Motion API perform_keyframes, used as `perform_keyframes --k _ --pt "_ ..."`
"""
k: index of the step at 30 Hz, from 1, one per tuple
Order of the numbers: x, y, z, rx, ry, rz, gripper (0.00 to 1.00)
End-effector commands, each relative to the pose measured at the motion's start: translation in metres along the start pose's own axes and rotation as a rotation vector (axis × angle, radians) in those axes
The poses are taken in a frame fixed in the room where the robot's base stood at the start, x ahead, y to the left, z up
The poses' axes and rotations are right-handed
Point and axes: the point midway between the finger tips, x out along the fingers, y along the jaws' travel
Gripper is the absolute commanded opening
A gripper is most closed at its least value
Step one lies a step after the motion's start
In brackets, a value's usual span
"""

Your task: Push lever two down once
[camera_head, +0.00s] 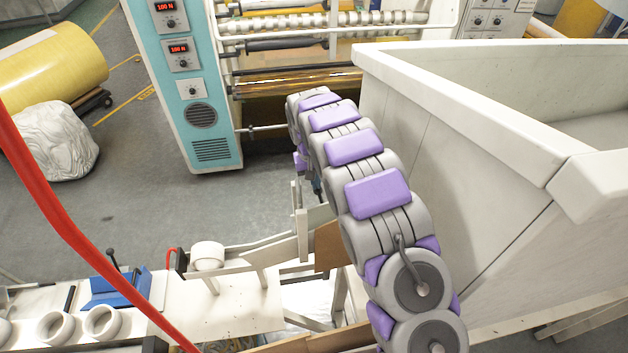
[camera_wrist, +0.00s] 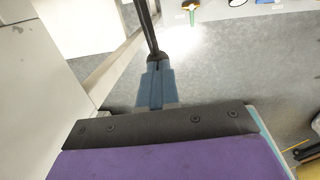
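A black lever (camera_head: 112,258) stands on a blue block at the lower left of the head view. A second dark lever (camera_head: 70,297) stands just left of the block. I cannot tell which one is lever two. My gripper hangs below the far end of my purple and grey arm, mostly hidden behind it in the head view and well to the right of the levers. In the wrist view my gripper (camera_wrist: 154,58) shows blue-grey parts pressed together and thin dark strips side by side beyond them; it looks shut and empty. No lever is recognisable there.
A large white bin (camera_head: 450,130) stands close right of my arm. A teal control cabinet (camera_head: 190,90) with rollers is behind. White rings (camera_head: 103,321) and a white roll (camera_head: 208,256) sit on the bench. A red curved bar (camera_head: 60,215) crosses in front at left.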

Motion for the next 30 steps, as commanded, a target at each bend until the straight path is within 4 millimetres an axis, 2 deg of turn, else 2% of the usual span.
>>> perform_keyframes --k 1,2,8,21,24,30 --pt "0.009 0.001 0.005 0.001 -0.023 0.001 0.0" --pt "0.009 0.001 0.006 0.001 -0.024 0.001 0.0" --pt "-0.001 0.003 0.007 0.002 -0.023 0.002 0.0" --pt "-0.095 0.004 0.011 0.001 0.004 0.002 0.0" --pt "-0.113 0.005 0.013 0.001 0.002 0.001 0.0" --pt "-0.135 0.006 0.013 0.002 0.004 0.001 0.0"
